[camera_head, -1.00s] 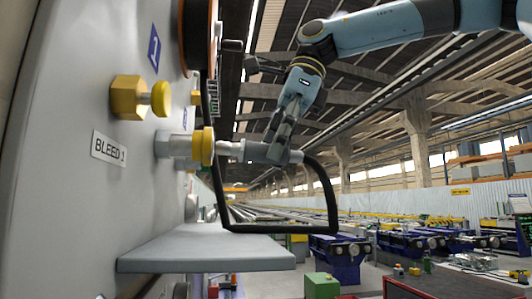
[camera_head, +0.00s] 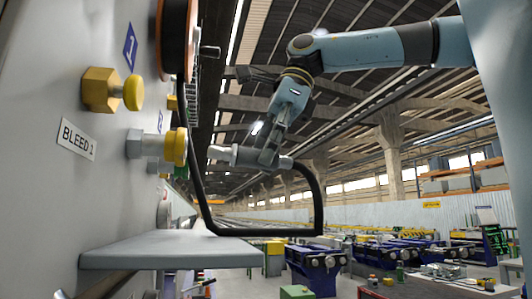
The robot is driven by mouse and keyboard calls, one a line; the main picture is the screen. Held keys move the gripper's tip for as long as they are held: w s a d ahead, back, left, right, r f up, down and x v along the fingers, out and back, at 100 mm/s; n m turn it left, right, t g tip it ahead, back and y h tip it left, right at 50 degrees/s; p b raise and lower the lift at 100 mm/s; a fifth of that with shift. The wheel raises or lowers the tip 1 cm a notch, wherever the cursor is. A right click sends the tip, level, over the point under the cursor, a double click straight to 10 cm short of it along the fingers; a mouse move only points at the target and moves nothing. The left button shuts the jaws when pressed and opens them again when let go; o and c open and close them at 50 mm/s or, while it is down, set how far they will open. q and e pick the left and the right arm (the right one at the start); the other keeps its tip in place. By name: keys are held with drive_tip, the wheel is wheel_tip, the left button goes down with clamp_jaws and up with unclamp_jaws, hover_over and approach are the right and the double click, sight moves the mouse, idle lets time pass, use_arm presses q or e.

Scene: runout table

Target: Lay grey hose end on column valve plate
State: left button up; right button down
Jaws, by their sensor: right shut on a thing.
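The grey hose end (camera_head: 222,154) is a metal fitting on a black hose (camera_head: 321,205). My right gripper (camera_head: 268,157) is shut around its rear part and holds it roughly level in the air. Its tip points left at a grey fitting with a yellow collar (camera_head: 180,147) on the panel, with a small gap between. A flat grey plate (camera_head: 165,252) juts from the panel at lower left, below the hose end; I take it for the valve plate. Its visible top is bare. My left gripper is not in view.
The light grey panel (camera_head: 50,190) fills the left side, with a "BLEED 1" label (camera_head: 77,139) and a yellow valve (camera_head: 102,90). The black hose loops down and back up to an orange-rimmed reel (camera_head: 178,40). Blue machines (camera_head: 316,268) stand far off. Air right of the plate is open.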

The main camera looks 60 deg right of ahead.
drive_tip(key=w+d+f, duration=0.5)
drive_tip(key=d+f, duration=0.1)
drive_tip(key=f, duration=0.1)
drive_tip(key=shift+w+f, duration=0.25)
drive_tip(key=shift+f, duration=0.05)
idle(0.9)
idle(0.4)
drive_tip(key=w+a+p, duration=0.2)
drive_tip(key=p, duration=0.1)
drive_tip(key=w+a+p, duration=0.1)
drive_tip(key=shift+a+f+p, duration=0.3)
drive_tip(key=shift+a+p, duration=0.05)
drive_tip(key=shift+w+a+f, duration=0.15)
drive_tip(key=shift+w+a, duration=0.05)
drive_tip(key=shift+w+a+f, duration=0.15)
drive_tip(key=shift+w+a, duration=0.45)
drive_tip(key=shift+a, duration=0.15)
drive_tip(key=shift+w+a+f, duration=0.15)
drive_tip(key=shift+w+a, duration=0.45)
drive_tip(key=shift+a, duration=0.1)
